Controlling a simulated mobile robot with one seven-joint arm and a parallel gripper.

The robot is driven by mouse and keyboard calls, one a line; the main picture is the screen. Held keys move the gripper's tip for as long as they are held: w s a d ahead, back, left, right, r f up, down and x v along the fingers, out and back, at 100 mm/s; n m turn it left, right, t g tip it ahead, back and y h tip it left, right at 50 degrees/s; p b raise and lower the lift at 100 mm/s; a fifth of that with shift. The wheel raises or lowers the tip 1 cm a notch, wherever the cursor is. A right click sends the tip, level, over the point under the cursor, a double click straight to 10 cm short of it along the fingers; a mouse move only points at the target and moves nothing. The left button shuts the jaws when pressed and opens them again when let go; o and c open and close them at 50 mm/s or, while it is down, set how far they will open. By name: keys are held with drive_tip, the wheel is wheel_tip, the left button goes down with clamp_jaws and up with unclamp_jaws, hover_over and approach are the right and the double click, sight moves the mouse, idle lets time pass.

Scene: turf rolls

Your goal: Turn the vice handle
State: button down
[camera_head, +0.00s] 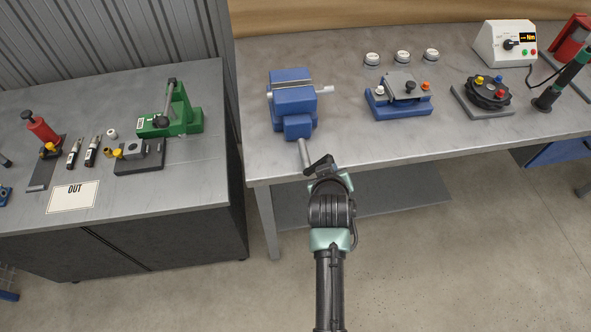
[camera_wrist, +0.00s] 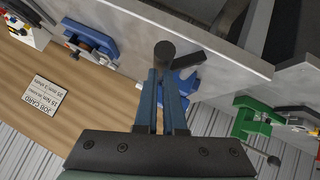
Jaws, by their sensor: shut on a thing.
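The blue vice (camera_head: 293,104) stands at the front left of the grey bench, with a pale metal screw (camera_head: 305,152) sticking out toward me. My gripper (camera_head: 321,171) is at the outer end of this screw, just in front of the bench edge. In the wrist view, my gripper (camera_wrist: 164,80) is shut on a dark round-ended bar, the vice handle (camera_wrist: 164,51), which shows beyond the fingertips. Part of a blue body (camera_wrist: 187,82) shows behind the fingers. My wrist hides some of the handle in the head view, so its full tilt is unclear.
A blue fixture (camera_head: 398,103), a dark round fixture (camera_head: 482,100) and a white meter box (camera_head: 506,44) stand right of the vice. The left bench (camera_head: 60,112) holds a green press (camera_head: 183,118), a red-topped tool (camera_head: 41,128) and an OUT card (camera_head: 73,197). Floor at lower right is clear.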

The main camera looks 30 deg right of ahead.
drive_tip(key=shift+s+d+f+m+y, duration=0.25)
drive_tip(key=shift+s+d+f+y, duration=0.2)
drive_tip(key=shift+f, duration=0.2)
drive_tip(key=shift+s+d+f+m+y, duration=0.25)
drive_tip(key=shift+s+d+f+y, duration=0.1)
drive_tip(key=shift+s+d+f, duration=0.2)
drive_tip(key=shift+w, duration=0.1)
drive_tip(key=r+p, duration=0.1)
drive_tip(key=w+a+r+p, duration=0.1)
drive_tip(key=r, duration=0.1)
drive_tip(key=r+p, duration=0.1)
drive_tip(key=shift+w+a+r, duration=0.15)
drive_tip(key=shift+r, duration=0.05)
drive_tip(key=s+a+r+b, duration=0.1)
drive_tip(key=s+a+r, duration=0.4)
drive_tip(key=a+r, duration=0.1)
drive_tip(key=shift+s+r+t+b, duration=0.15)
drive_tip(key=shift+r+t+b, duration=0.15)
drive_tip(key=shift+r, duration=0.3)
